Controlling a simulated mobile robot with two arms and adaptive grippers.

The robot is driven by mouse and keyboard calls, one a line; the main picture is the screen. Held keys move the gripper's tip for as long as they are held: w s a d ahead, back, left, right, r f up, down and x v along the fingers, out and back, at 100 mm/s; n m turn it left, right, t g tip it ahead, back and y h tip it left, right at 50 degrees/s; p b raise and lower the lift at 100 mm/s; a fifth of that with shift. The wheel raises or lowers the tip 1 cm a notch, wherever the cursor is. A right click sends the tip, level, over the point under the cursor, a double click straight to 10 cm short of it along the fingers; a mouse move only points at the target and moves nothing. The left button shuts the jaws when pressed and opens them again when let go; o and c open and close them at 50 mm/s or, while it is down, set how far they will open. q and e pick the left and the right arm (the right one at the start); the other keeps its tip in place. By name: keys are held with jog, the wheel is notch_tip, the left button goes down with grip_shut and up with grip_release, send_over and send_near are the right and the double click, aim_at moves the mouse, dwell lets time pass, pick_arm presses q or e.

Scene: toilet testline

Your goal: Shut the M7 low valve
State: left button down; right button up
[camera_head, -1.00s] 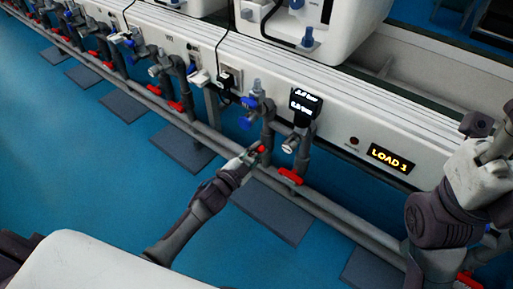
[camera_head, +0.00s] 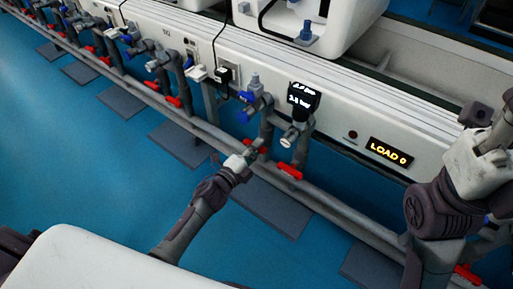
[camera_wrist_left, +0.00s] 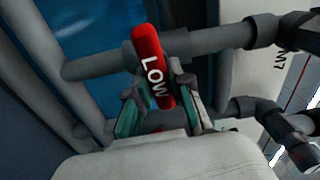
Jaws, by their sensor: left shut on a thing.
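The red valve handle marked LOW (camera_wrist_left: 150,62) stands between the fingers of my left gripper (camera_wrist_left: 158,98) in the left wrist view. It lies roughly across the grey pipe (camera_wrist_left: 210,40) behind it. An M7 label (camera_wrist_left: 280,60) shows on the panel to the right. In the head view my left gripper (camera_head: 247,158) is shut on this red handle (camera_head: 255,146), below the blue valve fittings, and partly hides it. My right gripper (camera_head: 487,130) is raised at the right edge, away from the valve; its finger opening is unclear.
Another red handle (camera_head: 289,171) sits close to the right on the pipework. A small black pressure display (camera_head: 302,99) is above it. The panel display (camera_head: 391,152) reads LOAD 0. The long lower pipe (camera_head: 325,207) runs below; blue floor is open at left.

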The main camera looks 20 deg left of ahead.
pick_arm(q)
jog(key=shift+f+m, duration=0.1)
jog(key=shift+m, duration=0.4)
jog(key=c, duration=1)
grip_release()
jog(key=shift+c, duration=0.2)
jog(key=shift+s, duration=0.1)
jog(key=v, duration=1.1)
jog(key=shift+s+a, duration=0.15)
jog(key=shift+s, duration=0.25)
